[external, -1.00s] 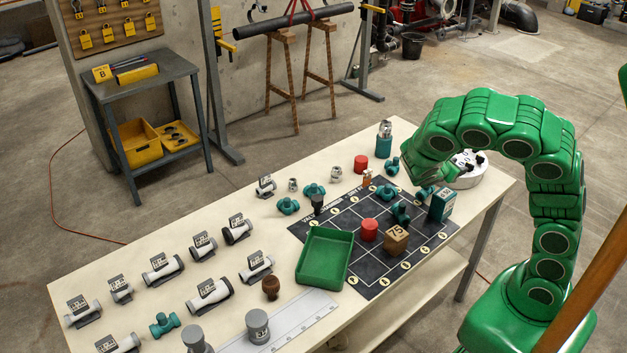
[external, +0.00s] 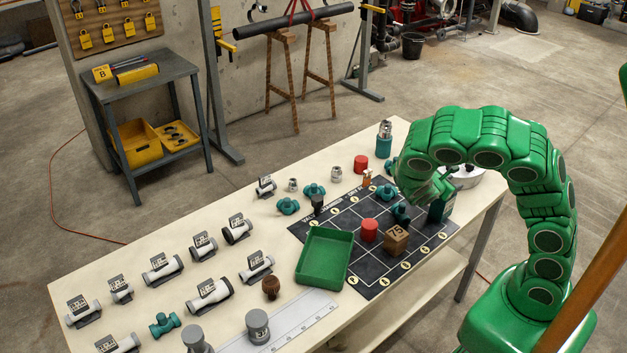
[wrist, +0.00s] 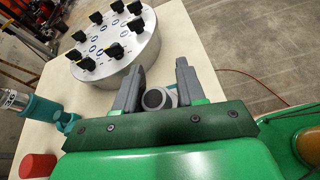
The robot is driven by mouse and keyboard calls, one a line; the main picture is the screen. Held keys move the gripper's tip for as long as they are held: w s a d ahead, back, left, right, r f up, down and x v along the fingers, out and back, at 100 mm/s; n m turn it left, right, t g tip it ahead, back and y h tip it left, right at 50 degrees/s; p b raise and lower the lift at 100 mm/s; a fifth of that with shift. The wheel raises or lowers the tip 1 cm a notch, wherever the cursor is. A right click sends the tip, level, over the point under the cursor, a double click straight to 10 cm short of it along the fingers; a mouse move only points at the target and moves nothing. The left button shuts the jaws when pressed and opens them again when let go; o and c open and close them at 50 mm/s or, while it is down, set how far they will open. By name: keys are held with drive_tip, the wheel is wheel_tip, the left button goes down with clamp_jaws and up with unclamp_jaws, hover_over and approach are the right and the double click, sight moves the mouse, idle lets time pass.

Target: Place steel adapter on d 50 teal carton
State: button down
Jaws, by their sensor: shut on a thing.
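My gripper (wrist: 158,72) is shut on a grey piece with a round open end, which looks like the steel adapter (wrist: 154,98). Only its ring-shaped end shows between the two grey fingers in the wrist view; the green gripper body hides the rest. In the external view my gripper (external: 427,198) is low over the right part of the dark grid mat.
A white disc with black knobs (wrist: 115,45) stands beyond the fingers. A red cylinder (external: 370,230), a brown 75 block (external: 396,239) and teal fittings stand on the mat (external: 372,283). A green tray (external: 325,257) is to the left. A teal holder (external: 384,148) bears a steel piece.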

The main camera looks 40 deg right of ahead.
drive_tip(key=c, duration=0.7)
unclamp_jaws()
drive_tip(key=shift+f, duration=0.1)
drive_tip(key=shift+o, duration=0.2)
drive_tip(key=v, duration=1.2)
